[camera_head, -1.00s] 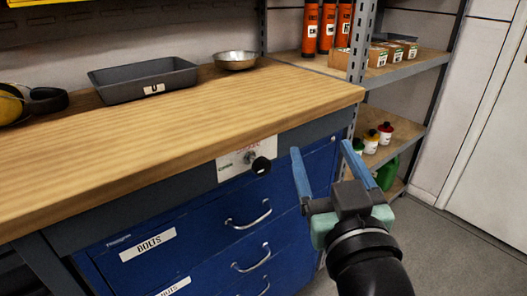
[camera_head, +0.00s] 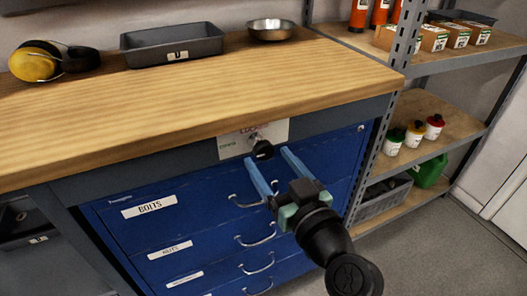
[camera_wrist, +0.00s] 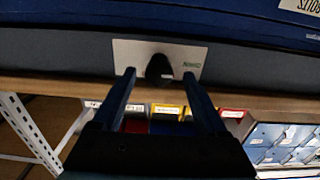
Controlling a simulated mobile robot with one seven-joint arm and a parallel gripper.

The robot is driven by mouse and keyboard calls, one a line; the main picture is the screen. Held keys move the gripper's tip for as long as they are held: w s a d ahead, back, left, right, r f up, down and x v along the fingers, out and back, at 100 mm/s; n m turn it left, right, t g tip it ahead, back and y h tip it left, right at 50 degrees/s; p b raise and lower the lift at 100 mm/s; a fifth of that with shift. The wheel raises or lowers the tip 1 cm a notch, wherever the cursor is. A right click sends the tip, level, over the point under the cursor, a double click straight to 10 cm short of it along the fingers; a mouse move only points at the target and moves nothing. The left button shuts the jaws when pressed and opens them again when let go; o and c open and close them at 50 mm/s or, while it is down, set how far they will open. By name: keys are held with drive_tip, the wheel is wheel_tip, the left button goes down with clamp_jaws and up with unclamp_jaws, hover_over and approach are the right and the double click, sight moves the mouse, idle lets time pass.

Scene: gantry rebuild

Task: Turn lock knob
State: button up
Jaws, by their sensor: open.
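The lock knob (camera_head: 263,150) is a black round knob on a white plate (camera_head: 228,146) set in the dark rail under the bench top, above the blue drawers. In the wrist view the knob (camera_wrist: 159,68) shows ahead of my gripper, between the lines of its two fingers. My gripper (camera_head: 268,166) is open with its blue fingers pointing at the plate. The fingertips appear close to the knob, one to each side in the wrist view. I cannot tell how far they are from the plate.
The wooden bench top (camera_head: 170,95) overhangs the knob. Blue drawers (camera_head: 190,221) with metal handles lie below. A grey tray (camera_head: 172,45), a metal bowl (camera_head: 271,30) and yellow earmuffs (camera_head: 33,62) stand on top. Shelves (camera_head: 433,108) stand at right; floor is clear at lower right.

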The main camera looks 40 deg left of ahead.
sight(266, 155)
drive_tip(key=shift+x, duration=1.85)
clamp_jaws()
